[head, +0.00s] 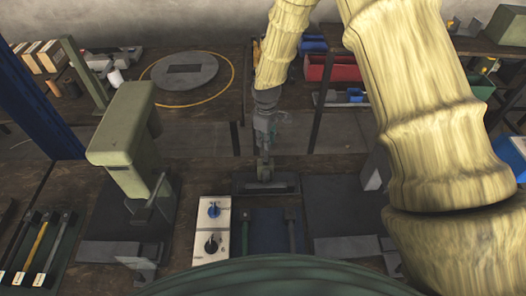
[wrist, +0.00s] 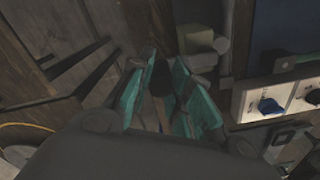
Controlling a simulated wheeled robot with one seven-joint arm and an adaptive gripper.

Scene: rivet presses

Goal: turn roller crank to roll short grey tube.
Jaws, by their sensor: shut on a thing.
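My gripper (head: 268,138) hangs above the back edge of the near bench in the head view, over a small dark grey machine (head: 266,185) that looks like the roller. In the wrist view its teal fingers (wrist: 162,100) are shut around a dark, narrow piece (wrist: 160,76), which looks like the crank's handle. The fingers and the dim light hide most of the crank. I cannot make out the short grey tube in either view.
A control box (head: 211,245) with a blue knob stands in front of the roller. A green press (head: 122,135) rises to the left, near tools with coloured handles (head: 36,245). A grey disc (head: 184,70) and red bin (head: 330,70) are on the back tables.

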